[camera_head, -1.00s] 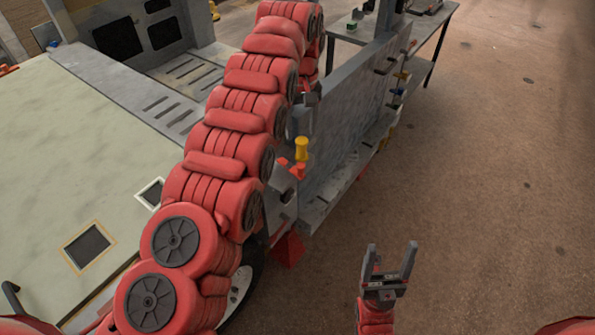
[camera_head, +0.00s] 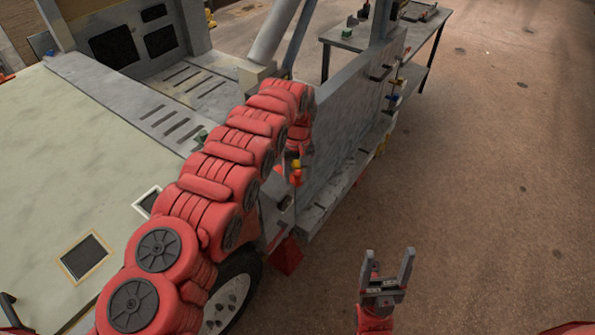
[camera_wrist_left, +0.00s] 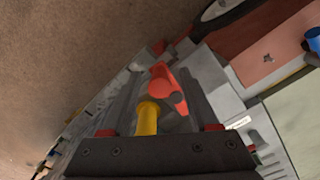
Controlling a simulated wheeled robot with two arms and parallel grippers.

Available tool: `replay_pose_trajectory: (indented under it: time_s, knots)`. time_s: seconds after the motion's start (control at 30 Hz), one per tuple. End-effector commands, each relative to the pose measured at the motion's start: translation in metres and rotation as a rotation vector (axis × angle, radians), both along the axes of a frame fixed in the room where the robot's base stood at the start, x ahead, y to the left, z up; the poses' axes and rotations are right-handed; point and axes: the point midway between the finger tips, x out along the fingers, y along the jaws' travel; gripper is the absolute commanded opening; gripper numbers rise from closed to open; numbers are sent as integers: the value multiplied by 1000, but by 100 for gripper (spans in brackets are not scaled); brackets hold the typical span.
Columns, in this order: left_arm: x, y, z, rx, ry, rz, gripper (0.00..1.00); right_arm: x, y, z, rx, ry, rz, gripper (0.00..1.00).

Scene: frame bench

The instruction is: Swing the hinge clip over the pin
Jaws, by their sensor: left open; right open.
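A red-orange piece with a lever-like arm (camera_wrist_left: 168,88), which looks like the hinge clip, and a yellow cylinder (camera_wrist_left: 148,118), which looks like the pin, stand side by side in the left wrist view. Both show small in the head view, the yellow part (camera_head: 296,164) just above the red part (camera_head: 296,178). My left gripper (camera_wrist_left: 158,131) is open, its fingertips apart on either side of the yellow cylinder. In the head view my left arm partly hides this gripper and the parts. My right gripper (camera_head: 387,270) is open and empty over the floor, well away from them.
A grey upright panel (camera_head: 345,120) with a ledge stands just right of my left gripper. A wheel (camera_head: 226,305) and a red wedge (camera_head: 287,256) are below. A table (camera_head: 400,32) stands behind. The floor (camera_head: 500,180) at the right is clear.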

Motion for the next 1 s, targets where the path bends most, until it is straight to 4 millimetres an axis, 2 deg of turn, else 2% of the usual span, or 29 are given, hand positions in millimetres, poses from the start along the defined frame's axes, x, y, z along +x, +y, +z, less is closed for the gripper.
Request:
replay_pose_trajectory:
  time_s: [0.3, 0.63, 1.0]
  knots:
    - [1, 0, -2, 0, -2, 0, 61, 0, 0, 1, 0, 0, 0, 71]
    - [1, 0, -2, 0, -2, 0, 1, 0, 0, 1, 0, 0, 0, 71]
    - [0, 0, -2, -1, -3, -18, 0, 0, 0, -2, 0, 0, 0, 71]
